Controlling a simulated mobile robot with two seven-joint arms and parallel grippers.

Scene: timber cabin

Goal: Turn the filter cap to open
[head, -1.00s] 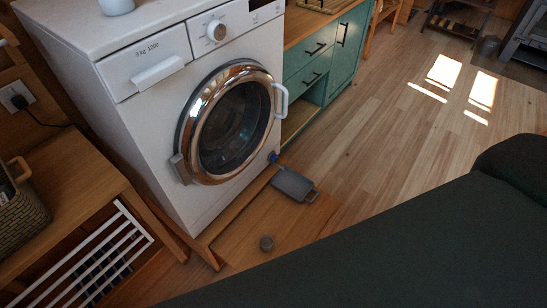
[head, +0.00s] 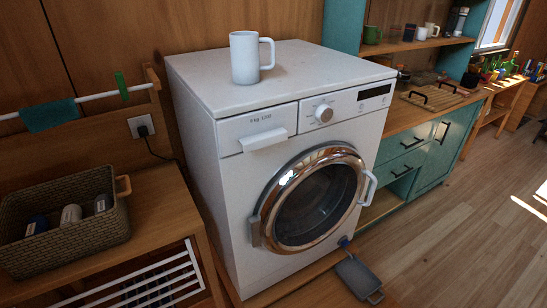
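The white washing machine (head: 238,190) stands in the middle of the head view with its round chrome-rimmed door (head: 315,200) shut. A small blue part (head: 344,243), which looks like the filter cap, shows low at the machine's front right corner. It is too small to tell how it is turned. A grey flat tray with a handle (head: 357,276) lies on the floor just in front of it. Neither of my grippers is in view.
A white mug (head: 245,58) stands on the machine. At left, a wicker basket (head: 72,215) holding several items sits on a wooden bench (head: 165,215). Teal cabinets (head: 434,160) stand at right. The wooden floor (head: 470,235) at right is clear.

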